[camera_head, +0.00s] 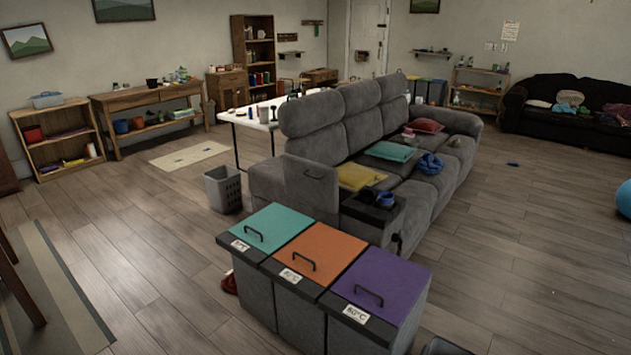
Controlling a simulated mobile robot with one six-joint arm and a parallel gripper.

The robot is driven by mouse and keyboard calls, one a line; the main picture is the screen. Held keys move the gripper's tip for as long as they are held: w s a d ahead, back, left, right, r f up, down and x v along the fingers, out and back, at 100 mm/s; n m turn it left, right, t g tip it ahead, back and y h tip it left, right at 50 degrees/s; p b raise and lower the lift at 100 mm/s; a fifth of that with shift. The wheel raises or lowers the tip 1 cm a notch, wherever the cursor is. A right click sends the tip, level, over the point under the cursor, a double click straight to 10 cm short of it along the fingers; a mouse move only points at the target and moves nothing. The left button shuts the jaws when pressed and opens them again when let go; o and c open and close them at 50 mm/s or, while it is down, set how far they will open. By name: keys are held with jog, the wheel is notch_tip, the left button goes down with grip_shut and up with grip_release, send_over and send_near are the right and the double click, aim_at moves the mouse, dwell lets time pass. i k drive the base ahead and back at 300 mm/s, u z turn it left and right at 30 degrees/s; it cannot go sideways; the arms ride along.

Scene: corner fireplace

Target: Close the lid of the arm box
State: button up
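The arm box (362,224) is at the near end of the grey sofa. A grey panel with a small dark handle, which looks like its lid (311,187), stands upright at the box's left side, so the box appears open. Dark blue items (377,198) show at the box's top; whether they lie inside or on the rim is hard to tell. My gripper is not in view.
Three lidded bins, teal (266,222), orange (325,247) and purple (392,278), stand in front of the arm box. A grey basket (223,189) and white table (249,120) are left of the sofa. Wooden floor (530,260) on the right is mostly clear.

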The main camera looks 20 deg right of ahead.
aim_at(317, 184)
jog(key=z, duration=0.15)
jog(key=i, duration=0.3)
jog(key=z, duration=0.15)
jog(key=k, duration=0.65)
jog(key=u, duration=0.5)
jog(key=i, duration=1.15)
jog(key=u, duration=0.85)
jog(key=i, duration=1.75)
jog(key=u, duration=0.05)
